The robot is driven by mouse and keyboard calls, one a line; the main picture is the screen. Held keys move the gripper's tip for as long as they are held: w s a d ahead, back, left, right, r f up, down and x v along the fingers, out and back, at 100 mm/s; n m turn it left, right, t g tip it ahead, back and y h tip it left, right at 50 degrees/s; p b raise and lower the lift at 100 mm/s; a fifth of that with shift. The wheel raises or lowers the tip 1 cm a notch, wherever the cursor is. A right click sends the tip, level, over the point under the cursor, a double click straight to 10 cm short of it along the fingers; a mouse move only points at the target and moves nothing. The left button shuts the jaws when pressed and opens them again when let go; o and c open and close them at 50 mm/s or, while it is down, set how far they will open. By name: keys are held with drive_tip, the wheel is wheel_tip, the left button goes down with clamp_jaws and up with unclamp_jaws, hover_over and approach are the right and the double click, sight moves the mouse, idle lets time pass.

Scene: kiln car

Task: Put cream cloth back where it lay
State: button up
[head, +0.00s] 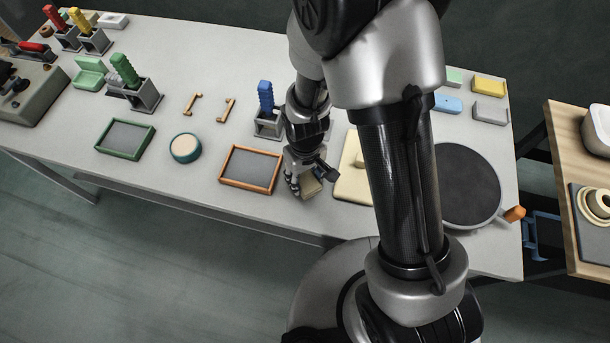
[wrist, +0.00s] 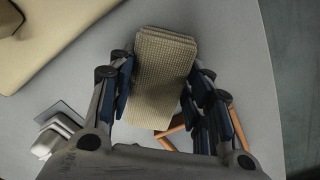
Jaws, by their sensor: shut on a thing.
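The cream cloth (wrist: 163,75) is a folded, waffle-textured pad between my gripper's fingers in the wrist view. My gripper (wrist: 160,88) is shut on it, with a dark blue finger pad on each side. In the head view my gripper (head: 303,184) is over the table's front part, with a small piece of the cloth (head: 312,188) showing below it. It is between the orange-framed tray and a cream board (head: 350,186). The cloth's height over the table is hard to tell. My arm hides part of the board.
The orange-framed tray (head: 222,178) lies just left of my gripper. A grey holder (head: 266,128) with a blue-handled tool stands behind it. A dark round plate (head: 470,185) with an orange handle lies right of my arm. Bare tabletop (head: 320,216) shows along the front edge.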

drive_tip(key=o, duration=0.9)
drive_tip(key=shift+f, duration=0.1)
drive_tip(key=shift+o, duration=0.2)
wheel_tip(320, 180, up, 12)
drive_tip(key=p, duration=0.5)
wheel_tip(320, 180, up, 9)
drive_tip(key=m+t, duration=0.1)
hover_over(305, 178)
drive_tip(key=d, duration=0.3)
drive_tip(key=s+d+r+m+t, duration=0.1)
drive_tip(key=s+d+r+m, duration=0.1)
drive_tip(key=s+r, duration=0.4)
drive_tip(key=s+d+r+m+t, duration=0.2)
drive_tip(key=s+d+r, duration=0.3)
drive_tip(key=r, duration=0.3)
drive_tip(key=shift+s+d+r+t, duration=0.2)
drive_tip(key=shift+s+r+t, duration=0.1)
drive_tip(key=shift+s, duration=0.45)
